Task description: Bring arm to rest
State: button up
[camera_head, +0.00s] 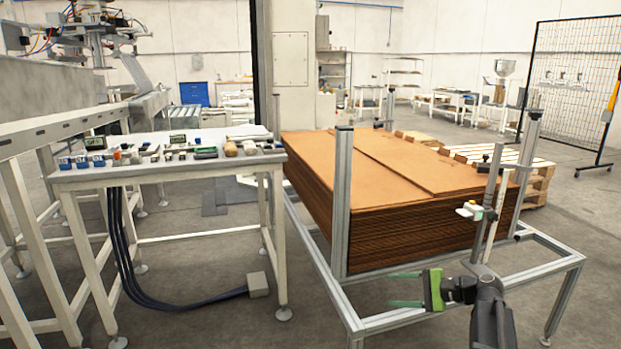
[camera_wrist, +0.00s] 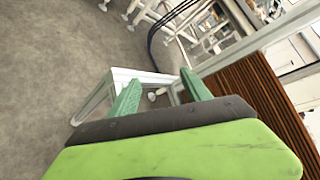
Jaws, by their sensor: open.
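My gripper (camera_head: 405,290) is at the lower right of the head view, in front of the metal frame that holds a cardboard stack. Its green fingers point left, stand apart and have nothing between them. In the wrist view my gripper (camera_wrist: 158,92) also shows two spread green fingers with an empty gap. My dark arm (camera_head: 490,310) reaches up from the bottom edge of the head view.
A tall stack of brown cardboard sheets (camera_head: 410,230) stands in a metal frame (camera_head: 375,322) close by my gripper. A white table (camera_head: 165,172) with small parts stands at the left, cables hanging below. Wooden pallets (camera_head: 540,178) lie behind. Open concrete floor (camera_head: 200,320) shows at lower left.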

jog(key=s+a+f+n+g+h, duration=0.25)
jog(key=a+f+g, duration=0.2)
jog(key=a, duration=0.85)
jog(key=s+a+f+n+g+h, duration=0.3)
jog(key=s+a+f+n+h, duration=0.2)
jog(key=s+a+f+n, duration=0.35)
jog(key=s+d+f+n+h, duration=0.1)
jog(key=s+d+h, duration=0.1)
jog(key=d, duration=0.3)
jog(key=s+d+f+h, duration=0.2)
jog(key=d+h, duration=0.1)
jog(key=d, duration=0.2)
notch_tip(320, 180, up, 36)
jog(key=p, duration=3.5)
jog(key=shift+w+a+p, duration=0.2)
jog(key=shift+a+p, duration=0.05)
jog(key=shift+p, duration=0.05)
